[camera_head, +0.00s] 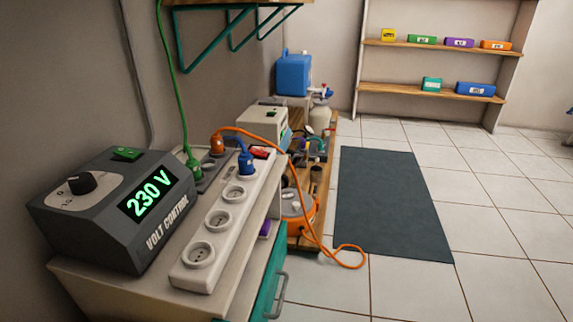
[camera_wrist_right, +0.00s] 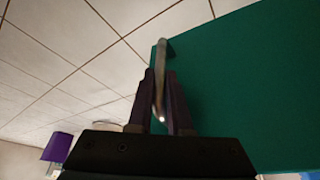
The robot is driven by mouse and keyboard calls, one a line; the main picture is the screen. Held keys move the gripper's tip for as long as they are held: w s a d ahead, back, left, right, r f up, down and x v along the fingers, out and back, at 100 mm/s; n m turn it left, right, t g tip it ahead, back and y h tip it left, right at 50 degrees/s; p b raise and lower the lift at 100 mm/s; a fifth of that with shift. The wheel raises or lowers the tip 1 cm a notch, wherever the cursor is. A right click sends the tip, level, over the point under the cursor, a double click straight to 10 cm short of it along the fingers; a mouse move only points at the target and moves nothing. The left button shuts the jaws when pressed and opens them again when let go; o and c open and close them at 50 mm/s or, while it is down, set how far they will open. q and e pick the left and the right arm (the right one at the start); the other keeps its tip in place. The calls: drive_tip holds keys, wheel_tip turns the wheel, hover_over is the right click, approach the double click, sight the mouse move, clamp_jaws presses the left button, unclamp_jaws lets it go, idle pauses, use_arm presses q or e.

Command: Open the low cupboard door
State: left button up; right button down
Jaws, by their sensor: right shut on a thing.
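The low cupboard's teal door (camera_head: 267,272) is at the bottom of the head view, under the worktop. Its grey bar handle (camera_head: 280,296) is on the outer face near the bottom edge of that view. In the right wrist view the green door panel (camera_wrist_right: 240,90) fills the right side and the metal handle (camera_wrist_right: 161,65) runs down between my fingers. My right gripper (camera_wrist_right: 161,98) is shut on the handle. I cannot tell from these views whether the door stands ajar. My left gripper is in neither view.
A volt control box (camera_head: 115,208) and a white power strip (camera_head: 218,225) stand on the worktop (camera_head: 120,285). An orange cable (camera_head: 313,215) hangs to the floor beside an orange machine (camera_head: 300,210). The tiled floor (camera_head: 410,290) right of the door is clear.

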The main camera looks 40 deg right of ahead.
drive_tip(key=shift+s+a+f, duration=0.1)
drive_tip(key=shift+s+a, duration=0.05)
drive_tip(key=shift+a, duration=0.05)
drive_tip(key=shift+d, duration=0.1)
drive_tip(key=c, duration=0.8)
unclamp_jaws()
drive_tip(key=shift+c, duration=0.2)
